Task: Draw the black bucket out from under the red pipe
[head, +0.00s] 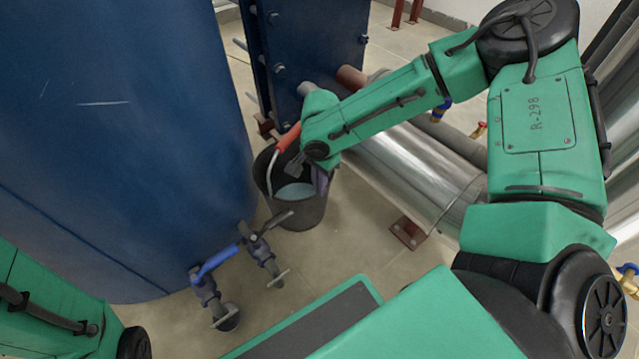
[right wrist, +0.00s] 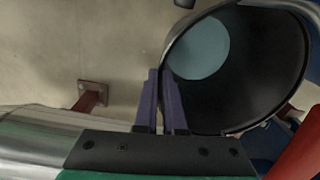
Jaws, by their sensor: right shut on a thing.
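The black bucket (head: 300,212) stands on the floor beside the blue tank, with pale blue-grey liquid or bottom showing inside. A thin pale handle with a red-orange grip (head: 289,137) rises at its far left side. A reddish-brown pipe (head: 350,76) shows behind my right forearm, beyond the bucket. My right gripper (head: 319,179) is at the bucket's right rim. In the right wrist view, its two purple fingers (right wrist: 162,102) straddle the wall of the bucket (right wrist: 262,70) and are shut on it. My left gripper is out of view.
The large blue tank (head: 110,130) is close on the left. Valves with a blue lever (head: 216,262) stick out in front of the bucket. A silver insulated pipe (head: 400,170) runs on the right above a rusty floor bracket (head: 408,232). Floor (head: 345,250) in front is partly clear.

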